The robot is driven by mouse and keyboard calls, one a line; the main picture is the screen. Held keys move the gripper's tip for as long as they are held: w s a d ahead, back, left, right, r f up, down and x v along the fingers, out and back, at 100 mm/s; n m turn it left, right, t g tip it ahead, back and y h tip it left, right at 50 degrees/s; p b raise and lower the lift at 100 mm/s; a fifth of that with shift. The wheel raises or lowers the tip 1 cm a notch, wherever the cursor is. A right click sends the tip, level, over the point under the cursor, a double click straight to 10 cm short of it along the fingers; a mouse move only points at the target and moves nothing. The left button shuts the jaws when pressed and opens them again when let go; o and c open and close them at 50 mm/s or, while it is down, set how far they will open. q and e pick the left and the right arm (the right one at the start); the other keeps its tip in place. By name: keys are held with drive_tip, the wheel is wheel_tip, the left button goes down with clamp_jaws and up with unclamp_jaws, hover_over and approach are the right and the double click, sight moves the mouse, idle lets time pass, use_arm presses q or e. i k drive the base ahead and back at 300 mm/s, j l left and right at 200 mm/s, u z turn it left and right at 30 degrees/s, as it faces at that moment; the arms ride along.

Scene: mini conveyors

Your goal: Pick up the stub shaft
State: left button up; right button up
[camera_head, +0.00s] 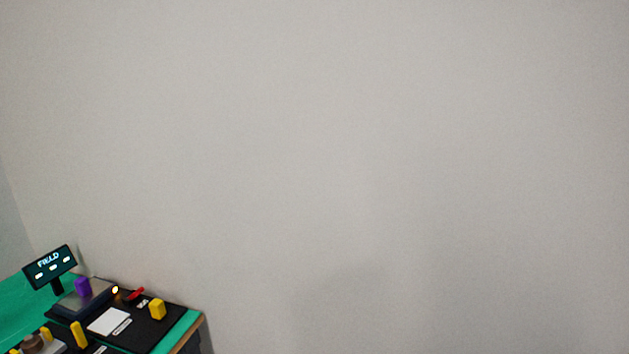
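I cannot make out a stub shaft for certain in the head view. A small brown-grey rounded piece (32,342) sits at the bottom left edge, partly cut off, too small to name. A purple block (83,286) stands on a dark grey platform (98,301). A yellow block (157,309) stands on the black panel at the right. Neither of my grippers shows in this view.
A green-topped table (185,328) fills the lower left corner. On it are a sign reading FIELD (50,267), a white square (108,321), a red piece (134,294) and a yellow upright (79,335). A plain grey wall (380,160) fills the rest.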

sight(83, 286)
drive_tip(key=u, duration=1.35)
